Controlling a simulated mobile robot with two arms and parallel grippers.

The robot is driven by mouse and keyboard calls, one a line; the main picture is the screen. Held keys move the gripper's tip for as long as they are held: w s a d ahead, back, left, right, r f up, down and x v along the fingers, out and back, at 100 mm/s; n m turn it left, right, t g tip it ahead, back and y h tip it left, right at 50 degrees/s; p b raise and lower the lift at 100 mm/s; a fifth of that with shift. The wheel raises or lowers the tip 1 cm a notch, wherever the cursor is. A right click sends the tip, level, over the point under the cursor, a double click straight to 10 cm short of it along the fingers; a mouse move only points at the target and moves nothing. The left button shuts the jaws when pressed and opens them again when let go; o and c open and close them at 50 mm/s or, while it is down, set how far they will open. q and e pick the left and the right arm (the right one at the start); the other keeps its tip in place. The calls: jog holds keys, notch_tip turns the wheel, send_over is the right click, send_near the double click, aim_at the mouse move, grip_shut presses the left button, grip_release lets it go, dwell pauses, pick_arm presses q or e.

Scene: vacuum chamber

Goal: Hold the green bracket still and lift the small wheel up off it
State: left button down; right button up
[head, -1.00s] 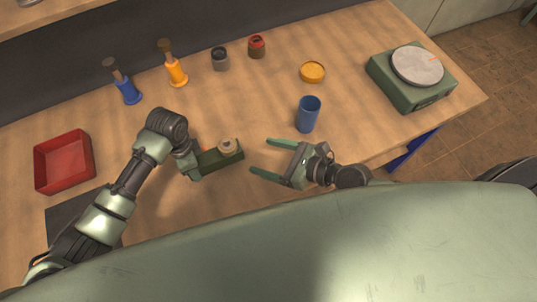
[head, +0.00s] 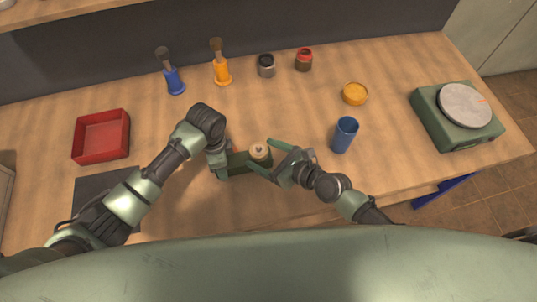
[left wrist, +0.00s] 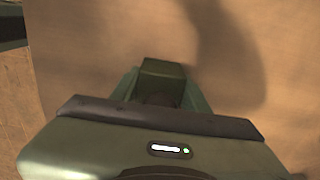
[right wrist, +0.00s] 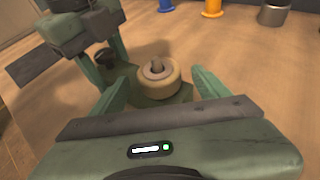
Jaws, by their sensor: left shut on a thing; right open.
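The green bracket (head: 238,162) lies on the wooden workbench; its flat plate also shows in the right wrist view (right wrist: 182,96). My left gripper (head: 224,160) is shut on the bracket's left end, seen in the left wrist view (left wrist: 163,85). The small tan wheel (head: 260,151) sits on the bracket's right part, with a peg at its centre, and is clear in the right wrist view (right wrist: 158,82). My right gripper (head: 266,158) is open, its fingers on either side of the wheel. In the right wrist view a gap shows between the wheel and the right finger (right wrist: 208,86).
A blue cup (head: 344,135) stands right of my right gripper. A red tray (head: 101,137) is at the left and a green scale (head: 455,120) at the right. Bare bench lies behind the bracket.

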aim_at(265, 153)
pick_arm(q)
jog(key=shift+r, duration=0.1)
pick_arm(e)
grip_shut()
jog(key=shift+a+r, duration=0.1)
jog(key=shift+r, duration=3.3)
pick_arm(q)
jog(key=c, duration=0.6)
grip_release()
jog(key=shift+c, duration=0.2)
